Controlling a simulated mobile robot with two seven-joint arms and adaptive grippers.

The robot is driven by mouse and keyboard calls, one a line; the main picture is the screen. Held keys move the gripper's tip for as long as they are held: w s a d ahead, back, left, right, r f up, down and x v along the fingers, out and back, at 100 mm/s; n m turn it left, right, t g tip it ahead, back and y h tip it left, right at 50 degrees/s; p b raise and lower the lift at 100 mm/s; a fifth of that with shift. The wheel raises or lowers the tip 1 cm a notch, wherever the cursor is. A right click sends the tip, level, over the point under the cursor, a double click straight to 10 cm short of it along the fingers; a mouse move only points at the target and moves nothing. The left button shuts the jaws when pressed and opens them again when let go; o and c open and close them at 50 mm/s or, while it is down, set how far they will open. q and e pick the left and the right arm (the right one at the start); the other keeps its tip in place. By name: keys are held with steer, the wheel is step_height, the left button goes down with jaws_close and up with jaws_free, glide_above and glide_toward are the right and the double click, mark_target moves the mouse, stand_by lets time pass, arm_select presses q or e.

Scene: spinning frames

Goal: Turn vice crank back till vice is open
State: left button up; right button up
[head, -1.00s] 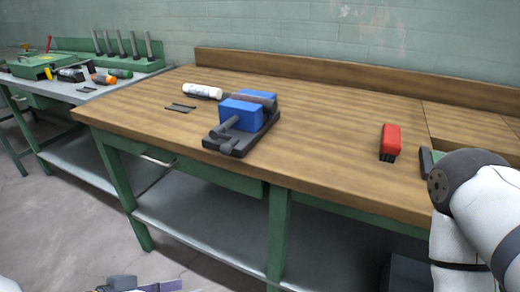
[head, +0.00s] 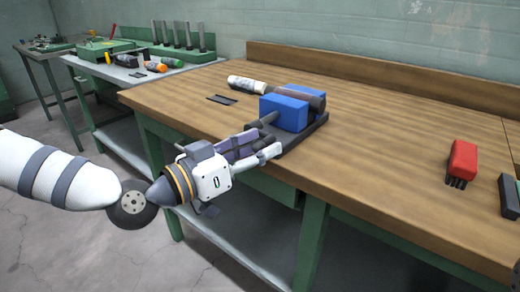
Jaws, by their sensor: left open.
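The vice (head: 286,112) sits near the front edge of the wooden workbench. It has a blue block, a dark base plate and a dark cylindrical part lying at its back. Its dark crank shaft (head: 268,119) points toward the front left. My left gripper (head: 272,143) reaches in from the left, with its open fingers at the crank end of the vice. The fingers hide the crank handle, and I cannot tell whether they touch it.
A white canister (head: 247,84) and dark flat strips (head: 221,99) lie left of the vice. A red brush (head: 461,162) lies on the right of the workbench (head: 385,150). A side table with tools (head: 150,66) stands at the left. The bench between vice and brush is clear.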

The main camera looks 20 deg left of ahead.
arm_select(q)
steer(key=shift+w+d, duration=0.1)
steer(key=shift+w, duration=0.1)
jaws_close()
